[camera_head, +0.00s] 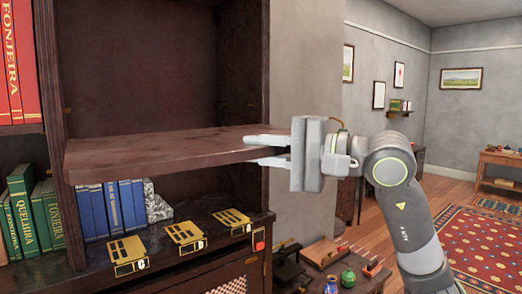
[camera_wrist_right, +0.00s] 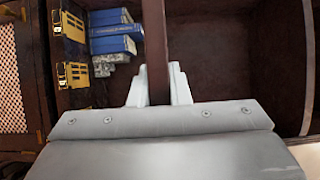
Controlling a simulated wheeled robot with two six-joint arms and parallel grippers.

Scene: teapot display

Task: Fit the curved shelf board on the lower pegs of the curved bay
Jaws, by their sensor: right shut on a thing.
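The shelf board (camera_head: 165,148) is a dark reddish-brown plank, roughly level, at the opening of the dark wooden bay (camera_head: 150,60). My right gripper (camera_head: 268,151) comes in from the right and is shut on the board's right end, one finger above and one below. In the right wrist view the board (camera_wrist_right: 155,50) stands edge-on between the two pale fingers (camera_wrist_right: 158,88). The board spans most of the bay's width. I cannot tell whether it rests on any pegs; the pegs under it are hidden. My left gripper is not in view.
Below the board, blue books (camera_head: 112,208) and a grey speckled block (camera_head: 156,203) stand in the bay. Several yellow labelled plates (camera_head: 186,236) lie on the ledge in front. Green books (camera_head: 22,210) and red books (camera_head: 18,65) fill the left bay. A low table with a green vase (camera_head: 348,279) is at the lower right.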

